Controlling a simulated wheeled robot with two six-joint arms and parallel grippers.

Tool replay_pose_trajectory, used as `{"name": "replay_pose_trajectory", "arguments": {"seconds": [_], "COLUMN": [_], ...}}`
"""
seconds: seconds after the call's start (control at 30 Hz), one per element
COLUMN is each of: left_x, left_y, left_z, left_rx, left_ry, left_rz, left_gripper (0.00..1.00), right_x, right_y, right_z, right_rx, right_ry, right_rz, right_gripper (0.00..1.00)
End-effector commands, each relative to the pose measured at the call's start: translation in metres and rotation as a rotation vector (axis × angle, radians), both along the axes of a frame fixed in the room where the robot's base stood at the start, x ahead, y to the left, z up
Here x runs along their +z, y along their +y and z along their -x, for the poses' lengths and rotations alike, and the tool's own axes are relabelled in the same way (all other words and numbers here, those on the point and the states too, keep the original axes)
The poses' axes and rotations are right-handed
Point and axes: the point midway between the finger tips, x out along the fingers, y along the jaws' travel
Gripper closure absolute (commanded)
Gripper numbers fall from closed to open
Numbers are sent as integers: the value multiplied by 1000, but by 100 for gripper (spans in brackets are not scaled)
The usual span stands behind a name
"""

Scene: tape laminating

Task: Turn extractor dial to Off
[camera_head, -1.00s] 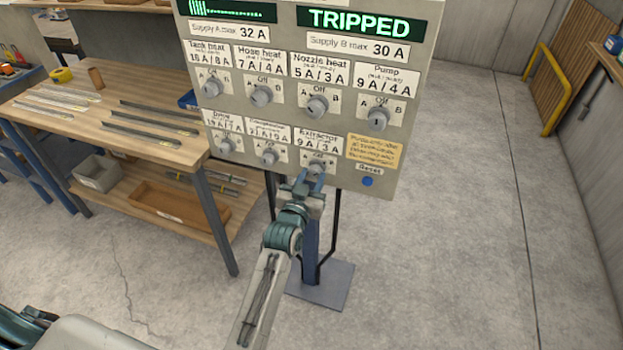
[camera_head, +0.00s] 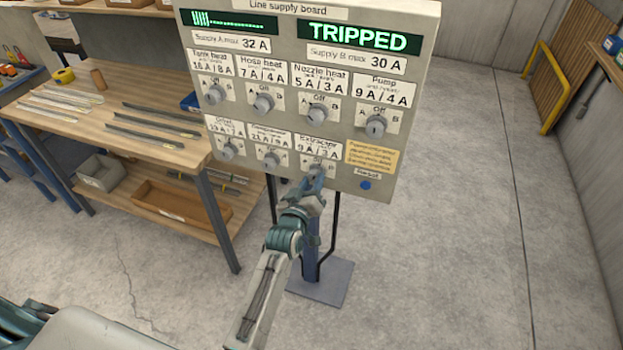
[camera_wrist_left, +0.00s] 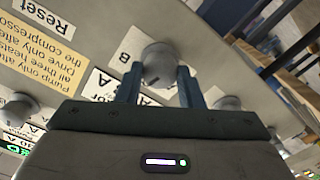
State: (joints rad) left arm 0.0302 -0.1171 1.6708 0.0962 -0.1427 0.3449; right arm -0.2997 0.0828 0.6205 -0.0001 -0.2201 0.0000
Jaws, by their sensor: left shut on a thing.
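The extractor dial (camera_head: 316,171) is a round grey knob at the bottom of the line supply board (camera_head: 355,18), under the label "Extractor 9 A / 3 A". My left gripper (camera_head: 313,184) reaches up to it from below and is shut on it. In the left wrist view the extractor dial (camera_wrist_left: 158,65) sits between the two blue fingers of my left gripper (camera_wrist_left: 158,84), with a "B" mark beside it. The dial's pointer is mostly hidden, so its exact setting cannot be told. My right gripper is not in view.
The display (camera_head: 358,36) reads "TRIPPED". A wooden workbench (camera_head: 150,140) stands left; the floor to the right is clear.

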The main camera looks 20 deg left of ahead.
Motion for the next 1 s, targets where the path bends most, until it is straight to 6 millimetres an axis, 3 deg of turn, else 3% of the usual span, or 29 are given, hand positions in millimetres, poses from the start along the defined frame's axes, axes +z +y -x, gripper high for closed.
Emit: {"name": "replay_pose_trajectory", "arguments": {"seconds": [0.4,0.97,1.0], "left_x": [1,0,0], "left_y": [0,0,0], "left_z": [0,0,0], "left_rx": [0,0,0], "left_ry": [7,8,8], "left_rz": [200,229,229], "left_gripper": [89,89,58], "right_x": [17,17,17], "right_y": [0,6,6], "right_z": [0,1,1], "right_rx": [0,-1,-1], "right_ry": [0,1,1], "right_rz": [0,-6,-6], "right_gripper": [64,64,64]}}
